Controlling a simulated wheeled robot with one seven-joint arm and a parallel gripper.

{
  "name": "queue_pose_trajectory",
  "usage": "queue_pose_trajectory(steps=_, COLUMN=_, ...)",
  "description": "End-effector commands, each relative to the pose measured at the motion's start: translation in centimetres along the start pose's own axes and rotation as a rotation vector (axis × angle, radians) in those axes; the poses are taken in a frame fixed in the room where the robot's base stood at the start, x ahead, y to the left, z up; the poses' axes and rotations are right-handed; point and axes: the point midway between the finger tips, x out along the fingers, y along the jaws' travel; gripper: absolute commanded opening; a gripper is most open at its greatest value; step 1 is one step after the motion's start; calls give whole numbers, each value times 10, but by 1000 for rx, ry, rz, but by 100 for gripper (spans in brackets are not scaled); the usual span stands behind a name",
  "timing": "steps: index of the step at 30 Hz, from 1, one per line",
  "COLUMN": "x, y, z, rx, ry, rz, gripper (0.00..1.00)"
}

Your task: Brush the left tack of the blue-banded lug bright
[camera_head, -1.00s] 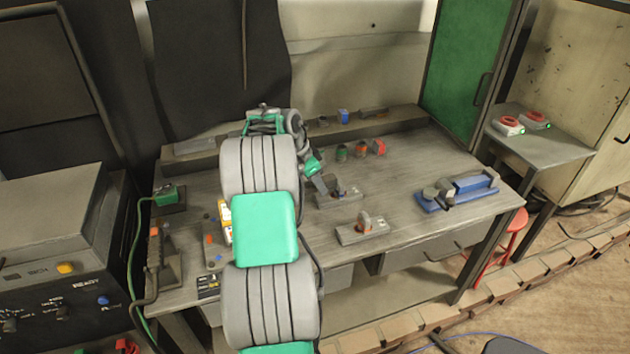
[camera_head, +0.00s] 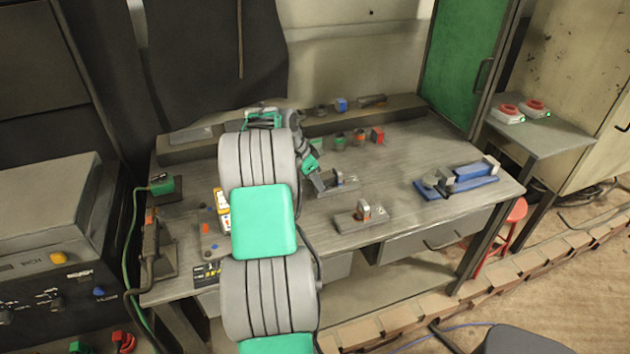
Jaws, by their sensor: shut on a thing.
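Two grey base plates with upright lugs lie on the grey workbench (camera_head: 400,205). The lug on the farther plate (camera_head: 338,179) appears to carry a blue band, though it is small and partly covered. The lug on the nearer plate (camera_head: 364,210) shows an orange-brown mark. My gripper (camera_head: 312,172) reaches down just left of the farther lug, shut on a small grey tool (camera_head: 318,184), which looks like the brush. The tool's lower end is at the left side of that lug; I cannot tell whether it touches. The left tack is too small to see.
A blue clamp fixture (camera_head: 457,182) sits at the bench's right. Several small coloured pieces, including a red block (camera_head: 377,135), stand behind the lugs. A torch-like tool stand (camera_head: 158,250) is at the left edge. The bench between the nearer plate and the fixture is clear.

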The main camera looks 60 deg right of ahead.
Motion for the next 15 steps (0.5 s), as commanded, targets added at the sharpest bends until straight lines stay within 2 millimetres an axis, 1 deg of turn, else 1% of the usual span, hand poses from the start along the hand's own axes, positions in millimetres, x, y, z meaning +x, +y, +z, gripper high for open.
queue_pose_trajectory(steps=15, x=6, y=0, z=2, rx=0, ry=0, rz=-1, gripper=0)
